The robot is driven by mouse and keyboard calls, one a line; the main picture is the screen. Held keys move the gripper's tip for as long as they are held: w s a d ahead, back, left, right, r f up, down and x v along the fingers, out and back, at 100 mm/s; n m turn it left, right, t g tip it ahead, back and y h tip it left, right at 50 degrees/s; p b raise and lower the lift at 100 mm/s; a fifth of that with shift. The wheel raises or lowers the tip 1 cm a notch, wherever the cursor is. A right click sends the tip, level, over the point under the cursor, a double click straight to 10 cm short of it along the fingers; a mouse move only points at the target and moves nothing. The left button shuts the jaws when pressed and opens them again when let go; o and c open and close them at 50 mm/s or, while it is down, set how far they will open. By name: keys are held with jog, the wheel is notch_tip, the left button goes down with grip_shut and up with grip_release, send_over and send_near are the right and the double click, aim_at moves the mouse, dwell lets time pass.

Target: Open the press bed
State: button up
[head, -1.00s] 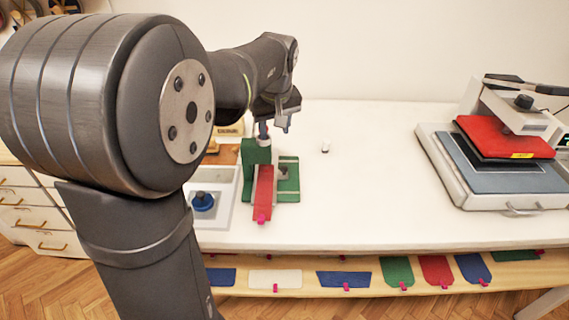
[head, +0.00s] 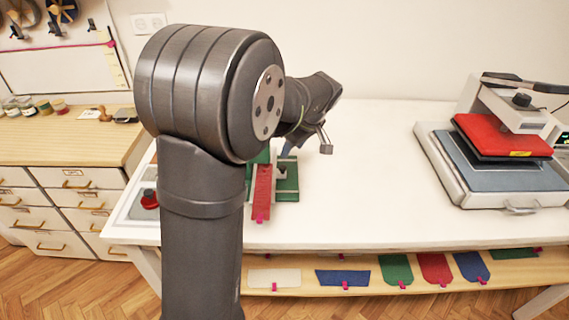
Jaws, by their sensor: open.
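The press (head: 470,108) stands at the right end of the white table. Its red upper plate (head: 500,133) hangs over the blue-grey press bed (head: 510,181), with a visible gap between them. A small metal handle (head: 521,209) sits on the front edge of the bed's pale base. My gripper (head: 325,147) is over the table's back middle, left of the press and well apart from it. It is open, and I see nothing between its fingers.
A green stand (head: 287,180) with a red strip (head: 262,190) stands behind my arm. A tray with a red knob (head: 149,199) is at left. The white table (head: 370,190) is clear between stand and press. Coloured pieces lie on the shelf (head: 310,291) below.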

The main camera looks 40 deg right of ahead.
aim_at(283, 167)
jog(key=x, duration=0.9)
jog(key=shift+w+f, duration=0.1)
jog(key=shift+f, duration=0.1)
grip_shut()
